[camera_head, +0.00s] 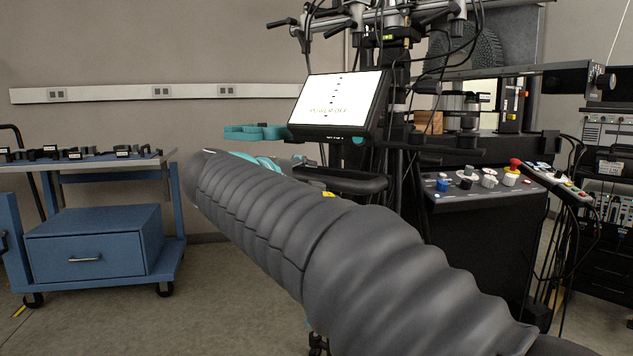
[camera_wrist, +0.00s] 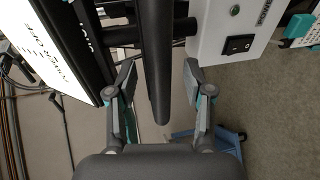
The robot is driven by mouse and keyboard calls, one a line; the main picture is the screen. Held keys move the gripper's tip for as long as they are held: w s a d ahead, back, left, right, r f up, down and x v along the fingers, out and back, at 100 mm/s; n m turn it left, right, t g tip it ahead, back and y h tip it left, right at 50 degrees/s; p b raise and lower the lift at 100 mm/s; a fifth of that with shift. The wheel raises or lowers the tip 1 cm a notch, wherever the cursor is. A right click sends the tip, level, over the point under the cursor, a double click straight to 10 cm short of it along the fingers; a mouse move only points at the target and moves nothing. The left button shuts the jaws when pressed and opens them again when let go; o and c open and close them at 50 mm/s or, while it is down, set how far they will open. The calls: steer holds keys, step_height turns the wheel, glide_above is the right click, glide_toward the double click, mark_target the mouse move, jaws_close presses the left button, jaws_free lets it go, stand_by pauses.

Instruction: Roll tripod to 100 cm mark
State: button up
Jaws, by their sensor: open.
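The tripod (camera_head: 397,75) stands at the centre in the head view, with a tilted screen (camera_head: 338,103), camera arms on top and a dark handle (camera_head: 345,182). My arm hides most of its base. In the wrist view, my gripper (camera_wrist: 159,66) is open, its fingers on either side of a dark bar (camera_wrist: 156,70), with gaps on both sides. I cannot tell how deep the bar lies between them. The screen (camera_wrist: 50,50) is left of the fingers. No 100 cm mark is visible.
A blue wheeled cart (camera_head: 95,245) with small dark parts on top stands at left. A black bench with a control panel (camera_head: 480,185) and a red button stands close at right, beside an equipment rack (camera_head: 605,200). Open floor (camera_head: 215,300) lies between cart and tripod. Cables hang around the tripod.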

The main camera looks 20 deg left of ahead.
steer(key=shift+x, duration=1.05)
jaws_close()
steer(key=shift+s, duration=0.1)
